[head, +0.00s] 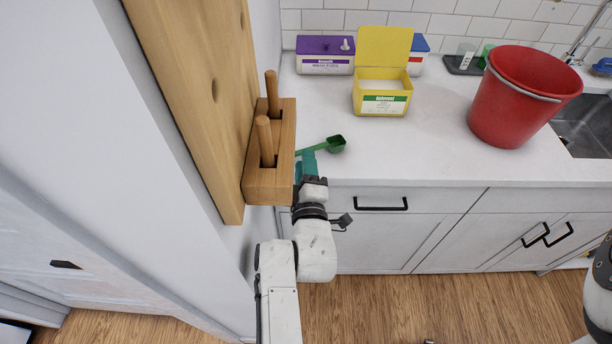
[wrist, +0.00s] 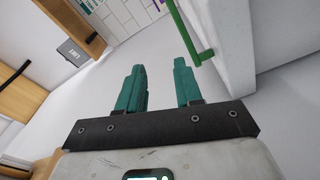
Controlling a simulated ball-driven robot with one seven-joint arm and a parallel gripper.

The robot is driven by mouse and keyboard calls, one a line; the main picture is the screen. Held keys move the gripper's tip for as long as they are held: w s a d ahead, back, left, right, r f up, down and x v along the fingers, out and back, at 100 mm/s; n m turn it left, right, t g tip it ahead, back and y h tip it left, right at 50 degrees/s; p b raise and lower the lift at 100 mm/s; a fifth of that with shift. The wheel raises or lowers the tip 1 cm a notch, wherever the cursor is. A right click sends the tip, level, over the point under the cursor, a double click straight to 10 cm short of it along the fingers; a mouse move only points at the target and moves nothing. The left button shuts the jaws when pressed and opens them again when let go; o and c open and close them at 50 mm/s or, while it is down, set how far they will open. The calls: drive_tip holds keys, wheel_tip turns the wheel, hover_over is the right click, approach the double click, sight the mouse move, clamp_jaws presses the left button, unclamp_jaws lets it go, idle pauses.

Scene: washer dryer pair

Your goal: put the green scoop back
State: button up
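The green scoop (head: 336,144) rests on the white counter near its front left, its cup to the right and its thin handle running left toward my gripper (head: 308,161). In the wrist view the green handle (wrist: 186,30) of the scoop shows beyond the teal fingertips, near a white edge; its cup is out of that view. My gripper (wrist: 159,66) is open, its two fingers apart with nothing between them. A yellow box (head: 381,104) with its lid raised stands farther back on the counter, pale contents showing inside.
A wooden rack (head: 269,186) with two wooden handles hangs on the wall close left of my gripper. A purple-topped box (head: 325,63) stands at the back. A red bucket (head: 510,105) stands on the right, beside the sink (head: 588,128). The counter between scoop and bucket is clear.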

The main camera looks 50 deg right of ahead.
drive_tip(key=s+a+f+m+g+y, duration=0.1)
drive_tip(key=s+a+f+g+y, duration=0.1)
drive_tip(key=s+a+f+y, duration=0.4)
drive_tip(key=s+a+f+g+y, duration=0.2)
drive_tip(key=s+f+y, duration=0.25)
drive_tip(key=f, duration=0.45)
drive_tip(key=s+r+m+g+y, duration=0.1)
drive_tip(key=s+m+g+y, duration=0.1)
drive_tip(key=s+m+g, duration=0.2)
drive_tip(key=shift+s+r+g+y, duration=0.35)
drive_tip(key=shift+s+g, duration=1.45)
drive_tip(key=shift+s, duration=0.9)
